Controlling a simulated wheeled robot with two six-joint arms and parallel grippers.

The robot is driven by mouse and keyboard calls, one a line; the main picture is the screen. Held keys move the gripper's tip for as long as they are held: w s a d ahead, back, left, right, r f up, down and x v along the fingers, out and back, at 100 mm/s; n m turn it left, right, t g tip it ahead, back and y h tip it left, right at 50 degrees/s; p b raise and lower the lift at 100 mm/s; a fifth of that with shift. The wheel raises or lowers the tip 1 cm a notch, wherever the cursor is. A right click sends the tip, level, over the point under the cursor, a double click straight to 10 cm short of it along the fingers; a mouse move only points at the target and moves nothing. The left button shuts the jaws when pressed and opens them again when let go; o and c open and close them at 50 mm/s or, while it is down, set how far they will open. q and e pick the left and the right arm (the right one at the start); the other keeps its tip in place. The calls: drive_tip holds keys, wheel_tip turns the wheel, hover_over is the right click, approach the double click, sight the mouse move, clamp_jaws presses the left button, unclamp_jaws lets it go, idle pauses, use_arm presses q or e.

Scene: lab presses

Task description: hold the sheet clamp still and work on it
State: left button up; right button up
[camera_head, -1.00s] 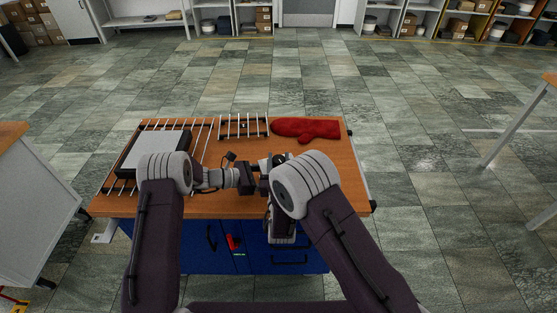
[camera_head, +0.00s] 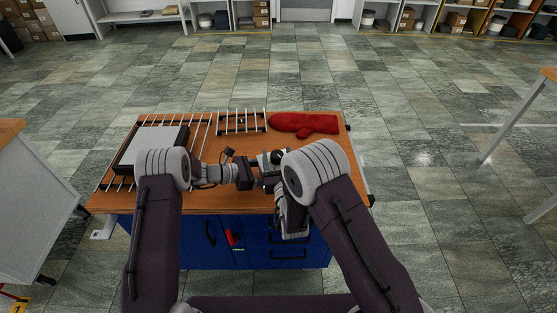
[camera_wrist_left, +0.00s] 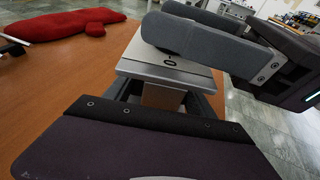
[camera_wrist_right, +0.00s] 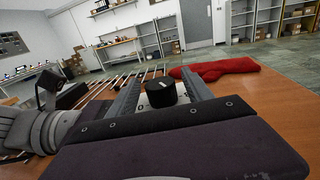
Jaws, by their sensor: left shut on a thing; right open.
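The sheet clamp (camera_head: 263,160) has a silver body and a black round knob (camera_head: 277,157). It is near the middle of the bench and partly hidden by my arms in the head view. In the left wrist view my left gripper (camera_wrist_left: 163,96) is shut on the clamp body (camera_wrist_left: 170,66), a finger on each side. In the right wrist view the black knob (camera_wrist_right: 161,92) stands between the fingers of my right gripper (camera_wrist_right: 158,93). That gripper is open. Whether its fingers touch the knob is not clear.
A grey flat plate (camera_head: 152,150) lies over a rod rack (camera_head: 203,135) at the bench's left. A small wire rack (camera_head: 241,122) and a red mitt (camera_head: 304,124) lie at the back. The wooden bench top (camera_head: 335,160) is clear at the right.

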drive_tip(key=s+d, duration=0.1)
drive_tip(key=s, duration=1)
drive_tip(key=shift+s+d, duration=0.2)
drive_tip(key=shift+d, duration=0.1)
